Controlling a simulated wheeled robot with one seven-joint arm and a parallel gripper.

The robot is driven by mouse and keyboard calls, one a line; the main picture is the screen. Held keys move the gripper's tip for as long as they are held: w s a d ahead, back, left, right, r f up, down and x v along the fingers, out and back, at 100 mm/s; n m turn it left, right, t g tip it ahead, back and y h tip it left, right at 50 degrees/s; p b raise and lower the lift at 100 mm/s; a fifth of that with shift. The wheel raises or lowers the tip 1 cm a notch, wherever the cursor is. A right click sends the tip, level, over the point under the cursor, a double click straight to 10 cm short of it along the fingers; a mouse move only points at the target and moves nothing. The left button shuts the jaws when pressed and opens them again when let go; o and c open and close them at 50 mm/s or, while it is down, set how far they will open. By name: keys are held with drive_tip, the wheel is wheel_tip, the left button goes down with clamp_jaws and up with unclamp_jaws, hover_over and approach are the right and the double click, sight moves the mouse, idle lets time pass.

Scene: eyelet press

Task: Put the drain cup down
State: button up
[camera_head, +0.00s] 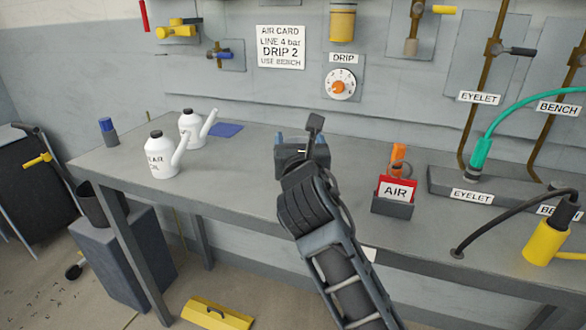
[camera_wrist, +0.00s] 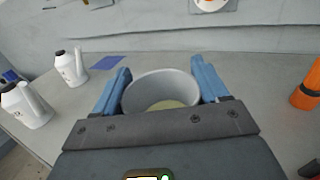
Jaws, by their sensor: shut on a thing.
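The drain cup (camera_wrist: 160,87) is a light grey round cup, seen from above in the wrist view, with a little yellowish liquid or a pale bottom inside. My gripper (camera_wrist: 161,90) has its two blue fingers on either side of the cup and is shut on it. In the head view my gripper (camera_head: 300,140) is over the middle of the grey bench (camera_head: 240,190), and my own arm hides the cup there. I cannot tell whether the cup touches the bench top.
Two white oil cans, one in front (camera_head: 163,157) and one behind (camera_head: 192,128), stand at the left, near a blue pad (camera_head: 226,130). An AIR card holder (camera_head: 394,196) and an orange item (camera_head: 398,157) stand to the right. Bare bench lies between the cans and my gripper.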

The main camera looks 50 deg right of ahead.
drive_tip(key=shift+w+a+f, duration=0.65)
drive_tip(key=shift+a+f, duration=0.05)
drive_tip(key=shift+f+b, duration=0.6)
drive_tip(key=shift+f, duration=1.2)
drive_tip(key=shift+f, duration=0.15)
drive_tip(key=o, duration=1.1)
drive_tip(key=shift+r, duration=0.2)
drive_tip(key=v, duration=1.2)
drive_tip(key=shift+s, duration=0.1)
drive_tip(key=shift+f, duration=0.1)
